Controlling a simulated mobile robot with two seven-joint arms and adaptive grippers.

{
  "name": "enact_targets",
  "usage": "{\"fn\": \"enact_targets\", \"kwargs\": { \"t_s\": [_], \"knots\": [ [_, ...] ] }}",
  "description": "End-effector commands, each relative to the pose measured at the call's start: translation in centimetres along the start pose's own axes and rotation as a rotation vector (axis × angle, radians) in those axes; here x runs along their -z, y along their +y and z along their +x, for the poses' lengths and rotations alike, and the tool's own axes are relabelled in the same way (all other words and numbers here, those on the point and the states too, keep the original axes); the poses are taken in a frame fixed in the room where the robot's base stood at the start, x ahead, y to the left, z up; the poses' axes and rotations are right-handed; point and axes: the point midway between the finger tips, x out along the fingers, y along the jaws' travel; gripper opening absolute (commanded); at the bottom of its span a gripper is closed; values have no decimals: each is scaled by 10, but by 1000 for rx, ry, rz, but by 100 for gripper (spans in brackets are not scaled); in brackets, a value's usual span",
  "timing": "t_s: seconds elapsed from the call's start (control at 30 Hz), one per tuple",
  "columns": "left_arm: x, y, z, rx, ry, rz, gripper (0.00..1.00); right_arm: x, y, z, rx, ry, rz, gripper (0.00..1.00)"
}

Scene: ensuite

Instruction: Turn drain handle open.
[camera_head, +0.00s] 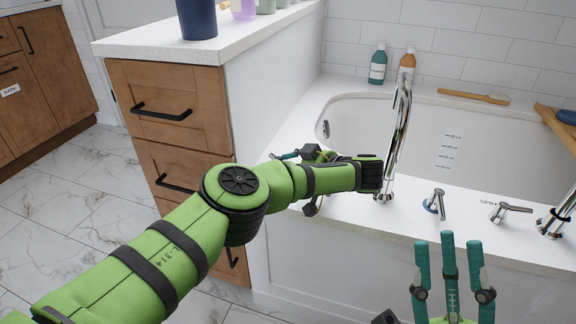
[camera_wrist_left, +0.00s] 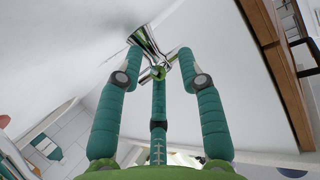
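In the left wrist view a chrome handle (camera_wrist_left: 145,38) with a flared base and a round knob stands out from a white surface. It may be the drain handle; no label shows on it there. My left gripper (camera_wrist_left: 160,62) has its three teal fingers spread around the knob end, with gaps between the tips. In the head view the left gripper (camera_head: 309,155) is mostly hidden behind my green forearm at the tub's left end. The handle it faces is hidden there. My right gripper (camera_head: 449,243) is open and empty in front of the tub.
The white tub (camera_head: 400,112) has a tall chrome spout (camera_head: 398,130) on its near rim. A lever with a blue ring (camera_head: 436,203) and another lever (camera_head: 507,211) stand right of it. A wooden drawer cabinet (camera_head: 175,95) stands at left.

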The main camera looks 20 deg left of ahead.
Motion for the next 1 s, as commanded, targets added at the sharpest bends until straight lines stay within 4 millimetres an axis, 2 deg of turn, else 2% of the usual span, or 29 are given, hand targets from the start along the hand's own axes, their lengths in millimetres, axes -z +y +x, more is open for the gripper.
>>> {"fn": "enact_targets", "kwargs": {
  "t_s": [0.5, 0.7, 1.0],
  "knots": [
    [0, 1, -99, -7, 2, 1, 37, 0, 0, 0, 0, 0, 0, 40],
    [0, 0, -116, -3, 1, 1, 37, 0, 0, 0, 0, 1, 0, 40],
    [0, 0, -118, -4, 0, 2, 37, 0, 0, 0, 0, 1, 0, 40]
  ]
}}
